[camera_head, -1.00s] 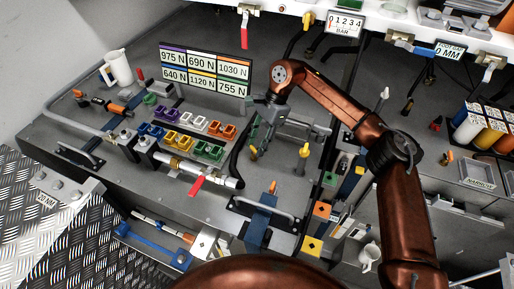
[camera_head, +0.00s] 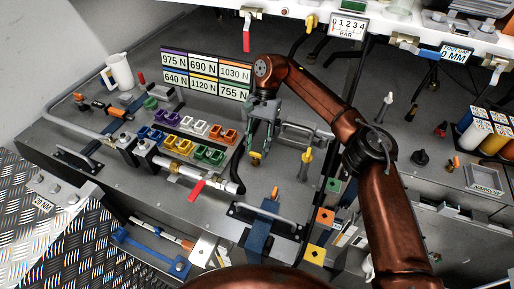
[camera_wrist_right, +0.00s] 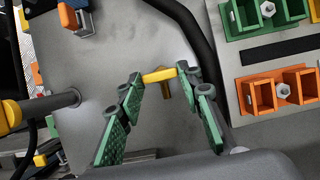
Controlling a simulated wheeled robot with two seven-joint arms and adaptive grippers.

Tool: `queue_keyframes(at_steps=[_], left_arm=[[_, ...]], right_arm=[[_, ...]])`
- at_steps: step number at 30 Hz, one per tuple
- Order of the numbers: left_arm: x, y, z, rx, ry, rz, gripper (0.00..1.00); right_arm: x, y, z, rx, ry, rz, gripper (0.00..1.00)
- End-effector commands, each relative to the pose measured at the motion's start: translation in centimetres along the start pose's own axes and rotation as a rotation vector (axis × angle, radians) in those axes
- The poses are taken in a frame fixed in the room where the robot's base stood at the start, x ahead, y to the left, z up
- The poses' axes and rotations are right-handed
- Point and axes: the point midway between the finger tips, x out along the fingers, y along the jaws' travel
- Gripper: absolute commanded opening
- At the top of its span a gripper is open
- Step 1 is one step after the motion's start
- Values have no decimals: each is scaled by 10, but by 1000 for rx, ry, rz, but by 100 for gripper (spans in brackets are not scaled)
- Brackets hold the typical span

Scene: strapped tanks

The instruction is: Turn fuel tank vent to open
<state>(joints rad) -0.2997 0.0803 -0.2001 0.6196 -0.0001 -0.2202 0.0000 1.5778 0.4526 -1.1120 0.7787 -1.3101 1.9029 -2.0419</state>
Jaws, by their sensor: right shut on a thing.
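A small yellow handle (camera_wrist_right: 159,74) on a brass stem stands on the grey tank top, and its bar lies across between my right fingertips in the right wrist view. It also shows below the gripper in the head view (camera_head: 255,155). My right gripper (camera_head: 262,140) reaches down onto it, with green pads (camera_wrist_right: 160,90) shut on the bar's two ends. A second yellow handle (camera_head: 306,156) stands upright to the right in the head view. No readable label names either handle as the vent. My left gripper is not in view.
A black hose (camera_head: 238,165) curves close to the left of the gripper. Colored blocks (camera_head: 208,154), a red lever (camera_head: 197,190) and a white jug (camera_head: 121,70) lie further left. A metal bar handle (camera_head: 262,218) and blue strap (camera_head: 258,232) are in front.

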Motion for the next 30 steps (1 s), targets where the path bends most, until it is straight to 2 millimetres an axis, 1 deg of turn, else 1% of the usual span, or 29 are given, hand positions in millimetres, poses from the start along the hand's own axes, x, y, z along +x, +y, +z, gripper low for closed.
queue_keyframes(at_steps=[13,14,15,21,30], left_arm=[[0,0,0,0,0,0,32],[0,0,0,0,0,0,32],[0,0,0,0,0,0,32],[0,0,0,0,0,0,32],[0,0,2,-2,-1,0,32]], right_arm=[[-1,-1,0,-10,2,0,9],[-1,-1,0,-10,2,0,35],[-1,-1,0,-9,2,0,38],[0,0,0,-8,1,1,51],[-3,0,0,-7,1,2,51]])
